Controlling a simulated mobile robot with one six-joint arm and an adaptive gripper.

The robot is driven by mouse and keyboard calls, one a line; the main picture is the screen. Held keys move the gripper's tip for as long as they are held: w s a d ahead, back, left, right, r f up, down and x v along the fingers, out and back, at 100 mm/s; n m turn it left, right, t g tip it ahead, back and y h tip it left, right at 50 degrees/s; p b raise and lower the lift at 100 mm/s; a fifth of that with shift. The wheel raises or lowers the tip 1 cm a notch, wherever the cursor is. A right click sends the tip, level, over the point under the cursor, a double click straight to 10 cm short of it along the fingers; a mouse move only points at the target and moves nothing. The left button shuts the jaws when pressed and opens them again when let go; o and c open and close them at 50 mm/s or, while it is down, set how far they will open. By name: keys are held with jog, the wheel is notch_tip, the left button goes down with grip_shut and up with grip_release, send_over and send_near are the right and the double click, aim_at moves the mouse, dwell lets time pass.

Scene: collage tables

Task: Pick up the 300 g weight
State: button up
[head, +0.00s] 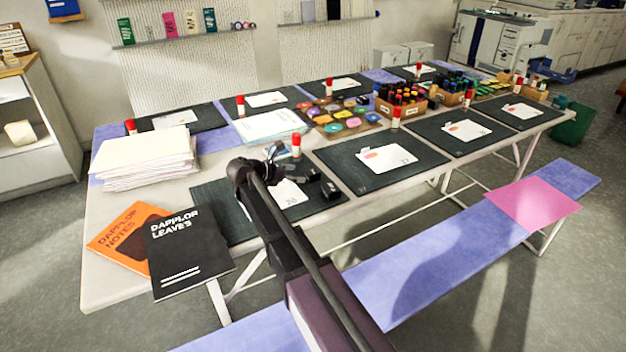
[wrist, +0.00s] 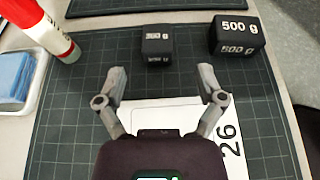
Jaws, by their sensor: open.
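The 300 g weight (wrist: 157,45) is a small black block with white lettering, standing on the dark cutting mat in the wrist view. It lies ahead of my gripper (wrist: 163,73), roughly centred between the fingertips and apart from them. The fingers are spread open with nothing between them. In the head view my gripper (head: 277,156) is over the near mat, and the weight (head: 313,173) shows as a small dark block to its right; its label is not readable there.
A larger 500 g weight (wrist: 238,36) stands close to the right. A red-capped glue stick (wrist: 50,30) stands at the left, near a blue stack (wrist: 12,82). A white card marked 26 (wrist: 165,112) lies under my gripper. A paper stack (head: 145,160) sits on the table's left.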

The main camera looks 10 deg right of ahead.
aim_at(308, 173)
jog(key=shift+w+d+f, duration=0.2)
jog(key=shift+d+f, duration=0.05)
jog(key=shift+d, duration=0.35)
jog(key=shift+b+x, duration=1)
jog(key=shift+x, duration=1.55)
jog(key=shift+w+r, duration=0.1)
jog(key=shift+w, duration=0.05)
grip_shut()
